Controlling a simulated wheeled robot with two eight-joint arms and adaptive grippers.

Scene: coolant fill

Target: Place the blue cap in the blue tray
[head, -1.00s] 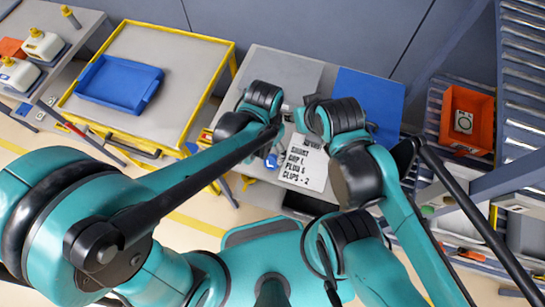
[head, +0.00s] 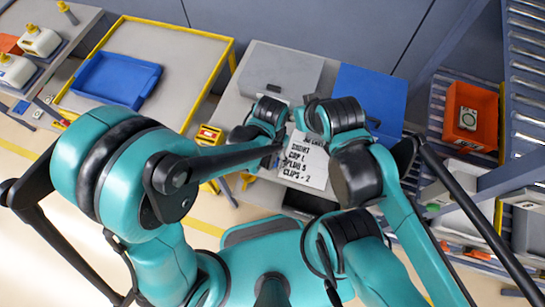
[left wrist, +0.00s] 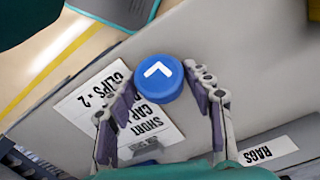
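The blue cap (left wrist: 158,78), round with a white chevron, sits between the fingertips of my left gripper (left wrist: 160,76) in the left wrist view. The fingers close in on both its sides, and it looks raised above the table. In the head view the cap is hidden by my left arm, and the fingers of my left gripper do not show clearly. The blue tray (head: 116,79) lies empty on the yellow-framed cart at the left, well away from the gripper. My right gripper is near the table's middle in the head view; its fingers cannot be made out.
A paper list (head: 303,163) lies on the grey table by my grippers. A grey case (head: 280,70) and a blue panel (head: 370,97) are behind it. An orange bin (head: 469,117) stands on the rack at right. The cart top (head: 185,55) beside the tray is clear.

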